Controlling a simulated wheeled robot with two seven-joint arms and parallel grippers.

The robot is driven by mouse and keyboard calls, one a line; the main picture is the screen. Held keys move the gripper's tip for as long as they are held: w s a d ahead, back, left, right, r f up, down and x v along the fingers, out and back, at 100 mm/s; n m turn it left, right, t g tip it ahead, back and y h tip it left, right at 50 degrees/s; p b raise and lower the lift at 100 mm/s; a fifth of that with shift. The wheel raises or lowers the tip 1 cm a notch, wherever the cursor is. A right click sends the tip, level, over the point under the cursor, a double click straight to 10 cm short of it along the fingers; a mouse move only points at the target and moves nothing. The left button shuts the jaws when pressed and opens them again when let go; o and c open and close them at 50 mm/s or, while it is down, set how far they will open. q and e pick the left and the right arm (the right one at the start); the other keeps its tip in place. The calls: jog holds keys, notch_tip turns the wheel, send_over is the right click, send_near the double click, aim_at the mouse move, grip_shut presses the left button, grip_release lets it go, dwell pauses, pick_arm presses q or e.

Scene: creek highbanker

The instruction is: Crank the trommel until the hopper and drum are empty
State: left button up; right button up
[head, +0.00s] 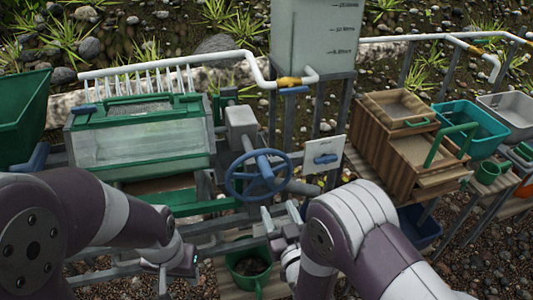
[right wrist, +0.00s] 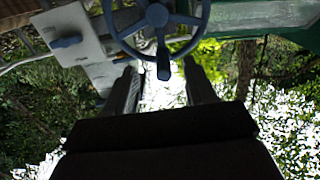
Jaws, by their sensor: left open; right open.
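The trommel (head: 140,145) has a clear housing in a green frame, at the left of the head view; whether its drum holds material cannot be made out. A green bin, perhaps the hopper (head: 22,118), is cut off at the left edge; its contents are hidden. The blue crank wheel (head: 258,175) is right of the housing and also shows in the right wrist view (right wrist: 158,22). My right gripper (head: 281,218) is open just below the wheel. In the right wrist view, the wheel's handle (right wrist: 163,64) appears between its fingertips; contact is unclear. My left gripper (head: 178,278) is low, below the housing.
A white panel (head: 324,145) with a blue lever stands close right of the wheel. A green bucket (head: 262,283) with dark material is below. A water tank (head: 312,30) and white pipe (head: 215,57) are behind. A wooden box (head: 375,145) and teal bin (head: 465,125) are right.

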aim_at(270, 180)
notch_tip(270, 180, up, 5)
jog(key=p, duration=0.3)
jog(key=b+x, duration=0.1)
jog(key=x, duration=0.2)
jog(key=b+x, duration=0.1)
jog(key=x, duration=0.2)
jog(key=f+x, duration=0.1)
jog(key=x, duration=0.2)
jog(key=shift+d+b, duration=0.1)
jog(key=shift+b, duration=0.3)
pick_arm(q)
jog(key=shift+r, duration=0.8)
pick_arm(e)
jog(key=shift+w+a+r, duration=0.1)
jog(key=shift+w+a, duration=0.1)
jog(key=shift+w, duration=0.3)
jog(key=c, duration=1)
